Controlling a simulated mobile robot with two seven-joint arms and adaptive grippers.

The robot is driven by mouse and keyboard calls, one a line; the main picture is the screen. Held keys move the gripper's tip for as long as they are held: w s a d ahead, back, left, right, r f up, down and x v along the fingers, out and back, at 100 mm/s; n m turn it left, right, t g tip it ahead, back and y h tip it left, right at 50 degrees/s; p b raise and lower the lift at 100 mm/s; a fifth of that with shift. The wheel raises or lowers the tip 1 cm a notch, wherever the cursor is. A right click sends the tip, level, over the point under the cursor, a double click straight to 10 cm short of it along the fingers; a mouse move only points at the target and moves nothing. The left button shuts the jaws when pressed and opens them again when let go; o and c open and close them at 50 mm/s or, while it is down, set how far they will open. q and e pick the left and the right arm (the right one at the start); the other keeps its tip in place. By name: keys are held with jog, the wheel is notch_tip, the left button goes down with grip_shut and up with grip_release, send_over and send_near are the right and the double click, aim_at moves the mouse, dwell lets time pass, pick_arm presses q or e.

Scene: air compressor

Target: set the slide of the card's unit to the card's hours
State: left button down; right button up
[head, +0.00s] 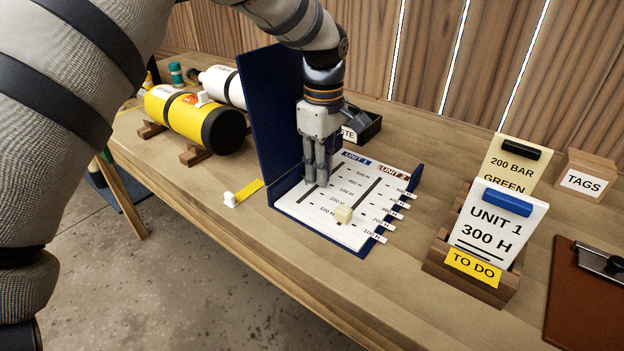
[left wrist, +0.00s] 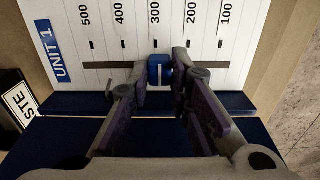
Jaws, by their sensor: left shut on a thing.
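The card (head: 487,226) reads UNIT 1, 300 H and stands in a wooden holder labelled TO DO. The board (head: 352,246) lies in a dark blue case with its lid raised; it has UNIT 1 and UNIT 2 scales. My left gripper (head: 319,183) points down at the UNIT 1 slot. In the left wrist view its fingers (left wrist: 162,68) are shut on the blue slide (left wrist: 160,70), which sits at about the 300 mark, perhaps slightly toward 200. In the head view the fingers hide the slide. The cream slide (head: 344,214) sits low on the UNIT 2 slot. My right gripper is not in view.
The raised lid (head: 266,110) stands just left of my gripper. A yellow tank (head: 190,117) lies behind at left. A dark box (head: 362,126) is behind the case. A second card (head: 513,165), a TAGS box (head: 584,181) and a brown clipboard (head: 588,300) are at right.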

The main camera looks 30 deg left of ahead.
pick_arm(q)
jog(key=shift+w, duration=0.2)
jog(key=c, duration=1.5)
grip_release()
notch_tip(320, 180, up, 12)
